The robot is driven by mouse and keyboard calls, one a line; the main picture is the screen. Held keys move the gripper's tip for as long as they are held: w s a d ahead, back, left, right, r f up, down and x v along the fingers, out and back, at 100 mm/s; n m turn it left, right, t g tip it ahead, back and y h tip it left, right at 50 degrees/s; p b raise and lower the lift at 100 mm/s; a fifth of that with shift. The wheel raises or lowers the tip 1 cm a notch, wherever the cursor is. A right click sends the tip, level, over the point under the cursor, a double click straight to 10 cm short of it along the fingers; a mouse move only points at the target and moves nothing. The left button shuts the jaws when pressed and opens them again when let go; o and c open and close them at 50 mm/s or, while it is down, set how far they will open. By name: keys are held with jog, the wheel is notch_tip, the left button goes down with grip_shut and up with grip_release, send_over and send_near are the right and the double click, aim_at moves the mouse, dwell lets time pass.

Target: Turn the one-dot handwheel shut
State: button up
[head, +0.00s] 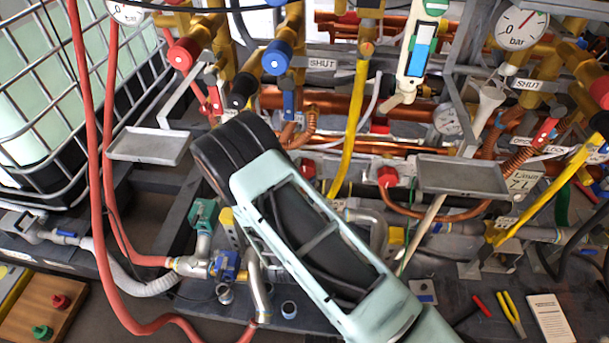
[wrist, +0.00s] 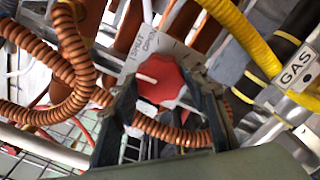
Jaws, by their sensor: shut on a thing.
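A red handwheel (wrist: 162,80) shows in the middle of the wrist view, with a short white mark on its face. A plate (wrist: 147,45) lettered SHUT and OPEN sits behind it. My gripper (wrist: 166,108) has one dark finger on each side of the wheel and is shut on it. I cannot make out a dot on the wheel. In the head view my arm reaches up and left to the pipework, and its dark wrist hides the fingers and the held wheel.
Coiled copper pipe (wrist: 72,60) runs close left of the fingers, and a yellow hose (wrist: 240,35) passes at the right. In the head view a grey tray (head: 150,146), another tray (head: 462,178) and a red hose (head: 95,180) flank my arm.

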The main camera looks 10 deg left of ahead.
jog(key=shift+m, duration=0.4)
jog(key=o, duration=1.2)
jog(key=shift+c, duration=0.2)
jog(key=shift+s, duration=0.1)
jog(key=s, duration=1.2)
jog(key=shift+d, duration=0.4)
